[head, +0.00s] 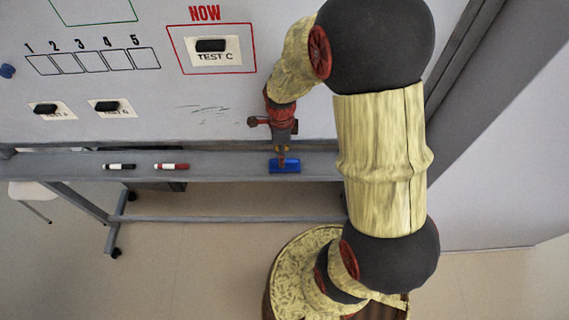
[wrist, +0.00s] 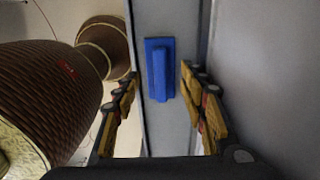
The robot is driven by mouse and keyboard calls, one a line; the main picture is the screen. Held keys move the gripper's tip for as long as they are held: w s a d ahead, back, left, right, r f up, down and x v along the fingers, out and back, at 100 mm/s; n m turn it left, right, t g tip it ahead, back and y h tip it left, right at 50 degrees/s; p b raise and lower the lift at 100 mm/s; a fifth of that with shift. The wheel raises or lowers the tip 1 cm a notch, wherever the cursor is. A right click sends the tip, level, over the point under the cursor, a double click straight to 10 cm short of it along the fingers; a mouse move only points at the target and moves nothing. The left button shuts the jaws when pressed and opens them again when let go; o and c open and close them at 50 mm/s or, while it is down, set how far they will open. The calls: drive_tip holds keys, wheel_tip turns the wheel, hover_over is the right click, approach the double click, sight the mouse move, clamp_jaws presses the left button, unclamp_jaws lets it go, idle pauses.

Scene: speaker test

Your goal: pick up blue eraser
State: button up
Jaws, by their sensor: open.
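The blue eraser (head: 286,166) lies on the grey tray ledge of the whiteboard, below my gripper (head: 283,148) in the head view. In the wrist view the blue eraser (wrist: 160,70) shows as a flat blue block with a raised grip bar along its middle. It sits ahead of and between the two spread fingers of my gripper (wrist: 160,88). My gripper is open and empty, with the fingers apart from the eraser. In the head view my fingertips partly overlap the eraser's top edge.
A black marker (head: 119,166) and a red marker (head: 171,166) lie on the tray ledge (head: 225,165) to the left of the eraser. Black magnets hold labels on the whiteboard (head: 150,110) behind. The ledge between the red marker and the eraser is clear.

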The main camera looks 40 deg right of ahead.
wheel_tip(320, 180, down, 5)
idle(0.3)
drive_tip(key=c, duration=0.8)
